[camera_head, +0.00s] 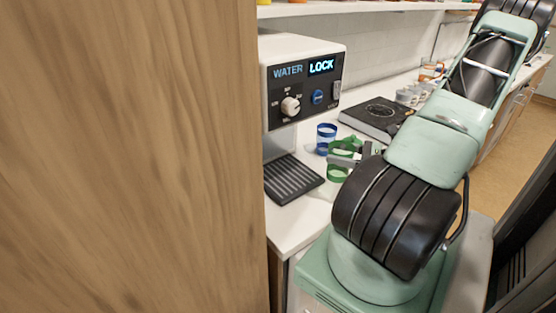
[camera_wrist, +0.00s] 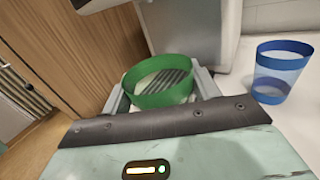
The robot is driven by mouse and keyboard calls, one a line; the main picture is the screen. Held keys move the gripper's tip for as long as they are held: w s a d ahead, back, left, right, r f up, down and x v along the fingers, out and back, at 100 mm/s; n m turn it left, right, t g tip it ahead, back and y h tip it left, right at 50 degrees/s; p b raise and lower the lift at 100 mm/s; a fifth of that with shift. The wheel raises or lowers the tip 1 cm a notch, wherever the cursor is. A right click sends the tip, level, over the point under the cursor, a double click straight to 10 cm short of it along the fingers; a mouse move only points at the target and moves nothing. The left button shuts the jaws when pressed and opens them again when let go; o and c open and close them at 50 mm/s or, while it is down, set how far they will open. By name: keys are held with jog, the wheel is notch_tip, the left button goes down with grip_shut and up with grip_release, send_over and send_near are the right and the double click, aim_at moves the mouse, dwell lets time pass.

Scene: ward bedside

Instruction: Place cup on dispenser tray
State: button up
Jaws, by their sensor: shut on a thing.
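The cup (camera_head: 337,174) is clear with green bands and is held in my gripper (camera_head: 352,160), just right of the dispenser tray in the head view. In the wrist view the cup's green band (camera_wrist: 160,95) sits between the two fingers of my gripper (camera_wrist: 163,88), which is shut on it. The dispenser tray (camera_head: 291,181) is dark and ribbed, at the foot of the white water dispenser (camera_head: 303,75). Grey ribs show through the cup in the wrist view. The cup looks apart from the tray; its height above the counter is unclear.
A blue-banded cup (camera_head: 326,138) stands behind the held cup; it is at the right in the wrist view (camera_wrist: 280,72). A black hotplate (camera_head: 377,116) and several small cups (camera_head: 410,97) are farther along the counter. A wooden panel (camera_head: 130,150) blocks the left.

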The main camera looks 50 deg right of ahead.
jog(key=shift+f+p+x, duration=0.45)
jog(key=shift+p+x, duration=0.4)
jog(key=shift+x, duration=1.65)
jog(key=shift+f+p+x, duration=0.45)
jog(key=shift+p+x, duration=0.35)
jog(key=shift+x, duration=1.7)
jog(key=shift+f+p+x, duration=0.45)
jog(key=shift+p+x, duration=0.4)
jog(key=shift+x, duration=1.65)
jog(key=shift+f, duration=0.4)
jog(key=shift+f, duration=0.2)
jog(key=o, duration=1.1)
jog(key=shift+c, duration=0.2)
